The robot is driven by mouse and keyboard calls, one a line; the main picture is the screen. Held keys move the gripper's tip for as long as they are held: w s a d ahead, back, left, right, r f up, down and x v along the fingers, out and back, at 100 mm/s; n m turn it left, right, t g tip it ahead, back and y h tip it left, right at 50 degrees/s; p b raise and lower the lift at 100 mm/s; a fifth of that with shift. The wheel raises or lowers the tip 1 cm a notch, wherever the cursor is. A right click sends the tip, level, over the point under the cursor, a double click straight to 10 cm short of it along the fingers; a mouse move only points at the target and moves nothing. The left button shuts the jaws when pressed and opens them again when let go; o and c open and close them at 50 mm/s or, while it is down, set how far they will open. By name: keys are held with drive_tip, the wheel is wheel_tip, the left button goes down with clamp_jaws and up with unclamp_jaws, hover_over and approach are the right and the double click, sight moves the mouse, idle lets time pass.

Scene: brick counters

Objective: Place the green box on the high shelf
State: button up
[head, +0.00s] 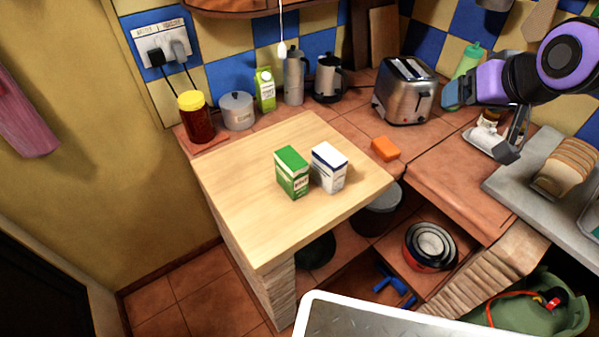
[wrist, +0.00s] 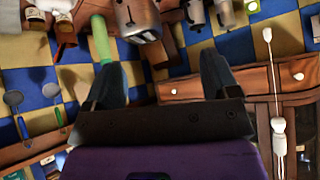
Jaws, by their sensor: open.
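The green box (head: 292,172) with a white label stands upright on the light wooden board of the counter. It stands close beside a white and blue box (head: 329,167). A wooden shelf (head: 240,7) shows only in part at the top of the head view; whether it is the high shelf I cannot tell. My gripper (head: 481,122) is raised at the right, near the toaster and well away from the green box. In the wrist view my gripper (wrist: 160,78) has its two fingers wide apart with nothing held between them. The green box cannot be made out there.
A toaster (head: 406,90), a green bottle (head: 468,60) and an orange block (head: 385,149) are on the tiled counter. A yellow-lidded jar (head: 195,117), a white pot (head: 237,110) and a light green carton (head: 265,89) line the back. The board's front is clear.

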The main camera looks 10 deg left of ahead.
drive_tip(key=w+a+f+n+y, duration=0.1)
drive_tip(key=w+a+f, duration=0.1)
drive_tip(key=a+f, duration=0.35)
drive_tip(key=n+y, duration=0.6)
approach(297, 164)
drive_tip(key=a+f, duration=0.1)
drive_tip(key=shift+t, duration=0.4)
drive_tip(key=x, duration=1.1)
drive_tip(key=shift+w, duration=0.2)
drive_tip(key=c, duration=1.1)
drive_tip(key=shift+r, duration=0.1)
